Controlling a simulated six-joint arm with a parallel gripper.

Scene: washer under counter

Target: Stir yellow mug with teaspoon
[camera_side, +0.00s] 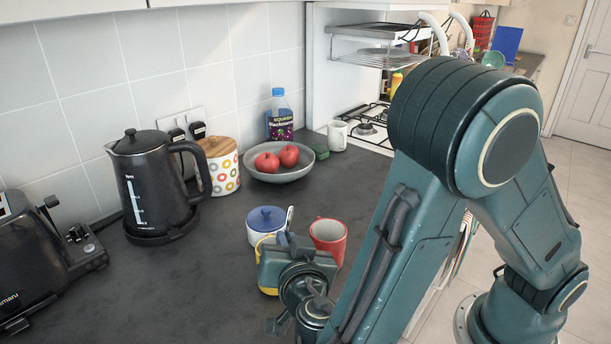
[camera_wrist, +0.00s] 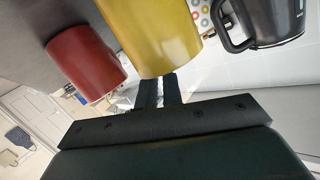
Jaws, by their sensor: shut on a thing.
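The yellow mug (camera_side: 268,291) stands on the counter in the side view, mostly hidden behind my gripper (camera_side: 290,250). In the wrist view the yellow mug (camera_wrist: 158,35) fills the top middle, just beyond my fingers (camera_wrist: 160,90). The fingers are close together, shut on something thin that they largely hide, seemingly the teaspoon. A thin pale piece, which looks like the teaspoon (camera_side: 289,217), sticks up just above my gripper in the side view. I cannot tell whether its lower end is inside the mug.
A red mug (camera_side: 328,237) stands close beside the yellow one. A blue-lidded pot (camera_side: 266,224) is just behind. The counter at front left is clear.

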